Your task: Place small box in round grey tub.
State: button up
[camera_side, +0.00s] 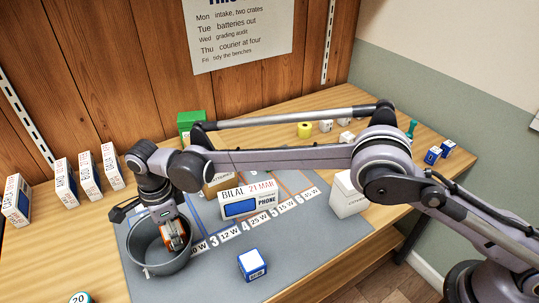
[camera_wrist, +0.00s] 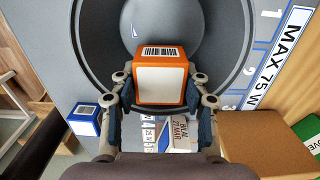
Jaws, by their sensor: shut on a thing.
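A small orange and white box (camera_wrist: 161,80) with a barcode is between the fingers of my gripper (camera_wrist: 162,95), which is shut on it. In the side view the small box (camera_side: 172,236) is at the mouth of the round grey tub (camera_side: 150,262), partly hidden by my gripper (camera_side: 170,222). In the wrist view the tub (camera_wrist: 88,45) surrounds the box, with its floor showing beyond. I cannot tell whether the box touches the tub floor.
The tub stands on a grey mat (camera_side: 290,280) with numbered lanes. A blue and white box (camera_side: 252,264) lies at the mat's front. A phone box (camera_side: 252,205) marked BILAL, a brown box (camera_side: 217,184) and a white box (camera_side: 347,195) stand to the right. Several boxes line the left.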

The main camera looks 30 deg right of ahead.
jog(key=shift+f, duration=0.25)
jog(key=o, duration=1.2)
jog(key=shift+c, duration=0.2)
notch_tip(320, 180, up, 12)
jog(key=r, duration=0.1)
jog(key=s+d+r+n+t+y, duration=0.15)
jog(key=d+r+n, duration=0.35)
jog(key=d, duration=0.8)
jog(key=d+r+n+t, duration=0.2)
jog(key=d+r+n, duration=0.3)
jog(key=d, duration=0.8)
jog(key=s+d+f+n+t, duration=0.2)
jog(key=s+d+f+n, duration=0.1)
jog(key=s+d, duration=0.5)
jog(key=s+d+f+n+t+h, duration=0.1)
jog(key=s+d+f+n, duration=0.3)
jog(key=s+d, duration=0.5)
jog(key=shift+s+d+f+n+t, duration=0.25)
jog(key=shift+d+n+t, duration=0.1)
jog(key=shift+d+n, duration=0.15)
